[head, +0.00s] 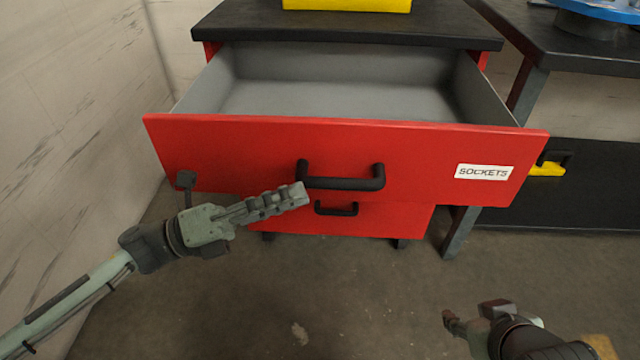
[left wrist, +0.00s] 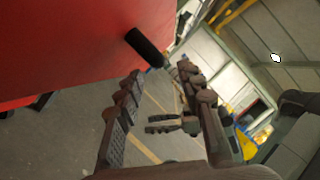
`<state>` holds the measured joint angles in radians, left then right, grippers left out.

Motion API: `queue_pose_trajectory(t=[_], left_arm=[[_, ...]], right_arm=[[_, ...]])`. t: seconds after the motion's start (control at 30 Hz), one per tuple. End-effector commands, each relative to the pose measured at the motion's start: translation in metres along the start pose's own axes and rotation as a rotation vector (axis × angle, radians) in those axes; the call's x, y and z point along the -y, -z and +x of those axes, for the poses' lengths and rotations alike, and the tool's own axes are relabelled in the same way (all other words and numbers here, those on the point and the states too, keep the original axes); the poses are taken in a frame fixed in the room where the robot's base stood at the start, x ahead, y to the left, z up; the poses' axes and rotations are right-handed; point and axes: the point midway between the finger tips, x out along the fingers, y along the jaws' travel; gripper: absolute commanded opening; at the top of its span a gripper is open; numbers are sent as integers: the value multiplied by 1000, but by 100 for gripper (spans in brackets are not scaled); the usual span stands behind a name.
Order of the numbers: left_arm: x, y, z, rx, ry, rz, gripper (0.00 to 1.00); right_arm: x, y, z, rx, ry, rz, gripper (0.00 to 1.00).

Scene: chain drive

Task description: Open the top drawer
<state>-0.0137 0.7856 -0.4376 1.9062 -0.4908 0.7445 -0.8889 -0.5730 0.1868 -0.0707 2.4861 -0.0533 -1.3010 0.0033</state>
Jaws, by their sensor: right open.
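The red top drawer (head: 390,150), labelled SOCKETS, stands well out from its cabinet, and its empty grey inside shows. Its black bar handle (head: 342,182) is on the front; the handle also shows in the left wrist view (left wrist: 147,46). My left gripper (head: 300,194) is just below and left of the handle, in front of the drawer. In the left wrist view its fingers (left wrist: 160,72) are apart with nothing between them, and the handle is beyond the tips. My right gripper (head: 455,323) is low at the bottom right, away from the drawer, open.
A lower red drawer (head: 400,218) with a black handle is closed beneath. A yellow box (head: 346,5) stands on the black cabinet top (head: 350,28). A dark workbench (head: 570,50) is at the right, a pale wall (head: 75,120) at the left. The floor in front is clear.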

Motion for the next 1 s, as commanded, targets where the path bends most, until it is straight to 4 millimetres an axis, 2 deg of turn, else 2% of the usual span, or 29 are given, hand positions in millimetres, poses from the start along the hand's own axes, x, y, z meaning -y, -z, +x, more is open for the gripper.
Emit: queue_pose_trajectory(t=[0.1,0.3,1.0], left_arm=[[-1,1,-23,0,-4,-3,38],[0,0,-43,1,-2,-1,38],[0,0,-46,0,0,-1,38]], right_arm=[[0,0,0,0,0,0,43],[0,0,0,1,0,0,43],[0,0,0,1,0,0,43]])
